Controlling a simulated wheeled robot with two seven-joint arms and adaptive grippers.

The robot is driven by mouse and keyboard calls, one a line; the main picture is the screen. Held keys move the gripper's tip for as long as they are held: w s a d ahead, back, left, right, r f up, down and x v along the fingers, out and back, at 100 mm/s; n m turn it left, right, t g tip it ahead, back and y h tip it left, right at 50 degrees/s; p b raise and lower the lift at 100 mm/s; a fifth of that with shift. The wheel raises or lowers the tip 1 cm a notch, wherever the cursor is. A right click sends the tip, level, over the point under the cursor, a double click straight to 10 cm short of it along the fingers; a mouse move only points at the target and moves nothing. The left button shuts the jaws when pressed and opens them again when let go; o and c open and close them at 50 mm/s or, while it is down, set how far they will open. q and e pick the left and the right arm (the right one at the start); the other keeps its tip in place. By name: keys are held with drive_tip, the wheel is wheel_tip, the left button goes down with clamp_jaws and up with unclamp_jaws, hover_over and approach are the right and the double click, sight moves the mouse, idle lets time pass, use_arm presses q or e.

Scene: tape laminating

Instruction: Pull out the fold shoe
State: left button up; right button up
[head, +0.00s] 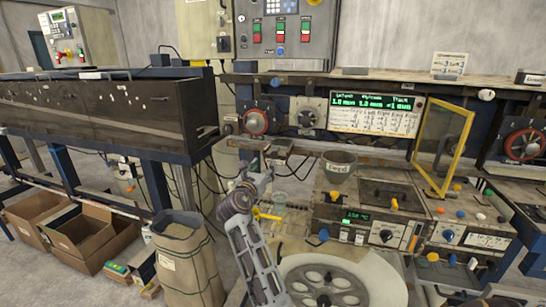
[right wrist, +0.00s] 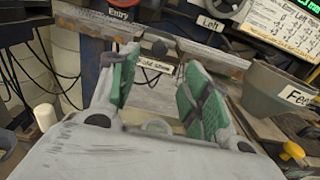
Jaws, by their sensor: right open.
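The label "Fold Shoe" (right wrist: 156,66) shows in the right wrist view, on a small plate at the machine's edge, between my two green-padded fingers. The fold shoe's body behind it is mostly hidden, and I cannot tell how far it sticks out. My right gripper (right wrist: 155,92) is open, with its fingers spread on either side of the label and a visible gap between them. In the head view my right gripper (head: 262,160) is small, in front of the machine's left part. My left gripper is in neither view.
A grey feed cup (head: 339,166) stands right of my right gripper, and it also shows in the right wrist view (right wrist: 277,94). A yellow frame (head: 444,145) stands upright farther right. A white round reel (head: 330,284) lies below. Dark cables (head: 205,185) hang at the left.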

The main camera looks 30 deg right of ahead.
sight(273, 155)
drive_tip(key=x, duration=1.1)
drive_tip(key=shift+w+d, duration=0.25)
drive_tip(key=shift+d, duration=0.05)
clamp_jaws()
